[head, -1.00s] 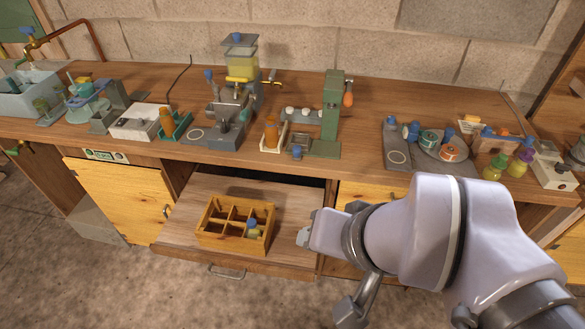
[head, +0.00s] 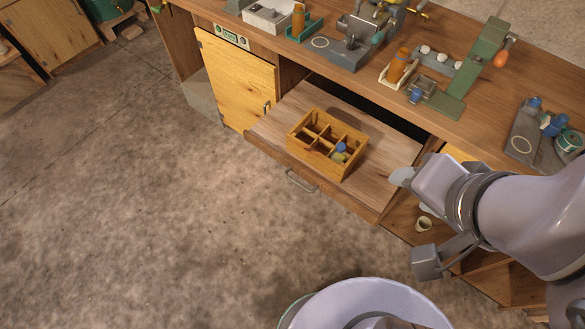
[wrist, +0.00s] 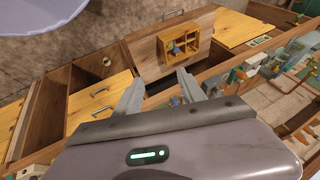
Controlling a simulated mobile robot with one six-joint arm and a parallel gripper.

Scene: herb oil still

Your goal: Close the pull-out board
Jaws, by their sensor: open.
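The pull-out board (head: 378,152) is a light wood slab drawn out from under the counter, with a metal bar handle (head: 300,181) on its front edge. A wooden divided box (head: 327,143) stands on it, holding a small blue-topped item and a greenish one. My gripper (head: 402,178) is by the right edge of the board, apart from the handle. In the wrist view my gripper (wrist: 159,82) has its fingers spread with nothing between them. The board (wrist: 146,58), box (wrist: 166,52) and handle (wrist: 173,14) show beyond the fingertips.
A yellow cabinet door (head: 237,78) is left of the board. An open lower space with a small cup (head: 424,223) is at the right. The counter above carries a green press (head: 475,75) and an orange jar (head: 398,66). The floor (head: 160,200) in front and left is clear.

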